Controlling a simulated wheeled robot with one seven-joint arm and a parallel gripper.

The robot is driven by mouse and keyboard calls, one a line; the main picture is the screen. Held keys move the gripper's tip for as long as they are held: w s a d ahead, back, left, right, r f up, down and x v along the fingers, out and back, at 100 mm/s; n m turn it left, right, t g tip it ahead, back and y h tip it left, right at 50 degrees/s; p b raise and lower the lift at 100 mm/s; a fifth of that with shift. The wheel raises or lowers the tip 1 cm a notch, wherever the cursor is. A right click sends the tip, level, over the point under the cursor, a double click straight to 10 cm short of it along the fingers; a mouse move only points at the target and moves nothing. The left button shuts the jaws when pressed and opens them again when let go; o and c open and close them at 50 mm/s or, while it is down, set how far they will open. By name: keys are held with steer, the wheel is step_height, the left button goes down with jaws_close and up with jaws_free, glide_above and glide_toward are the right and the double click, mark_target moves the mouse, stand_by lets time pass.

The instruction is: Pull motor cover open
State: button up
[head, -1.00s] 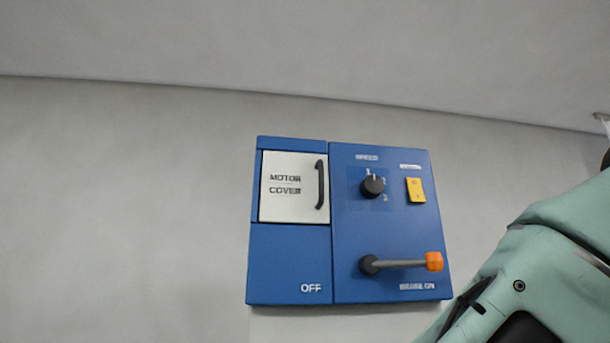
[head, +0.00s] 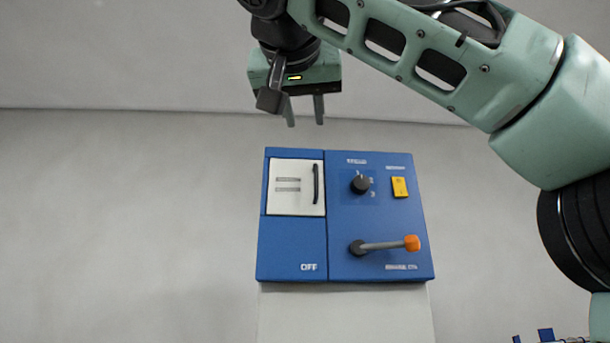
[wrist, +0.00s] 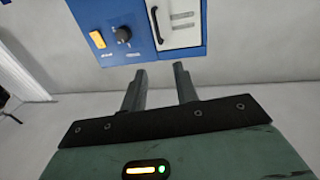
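The motor cover (head: 285,200) is a white square panel at the upper left of a blue control box, and it looks shut flush with the box. Its black vertical handle (head: 316,184) is on the cover's right side. My gripper (head: 305,122) is above the box in the head view, fingers pointing down, apart and empty. In the wrist view the cover (wrist: 183,40) and its handle (wrist: 155,24) appear at the top, beyond my two spread fingers (wrist: 160,75). Nothing is between the fingers.
The blue box (head: 292,248) carries a black speed knob (head: 360,184), a yellow switch (head: 399,187) and a lever with an orange grip (head: 412,243) that sticks out. It stands above a pale pedestal (head: 345,315). The wall to the left is clear.

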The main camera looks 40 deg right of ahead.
mark_target(315, 168)
steer(key=p+x, duration=0.4)
steer(key=x, duration=1.2)
steer(key=shift+d+r, duration=0.2)
steer(key=shift+d, duration=0.05)
steer(key=shift+w+d+f, duration=0.15)
steer(key=shift+w+d, duration=0.2)
steer(key=shift+w, duration=0.05)
jaws_close()
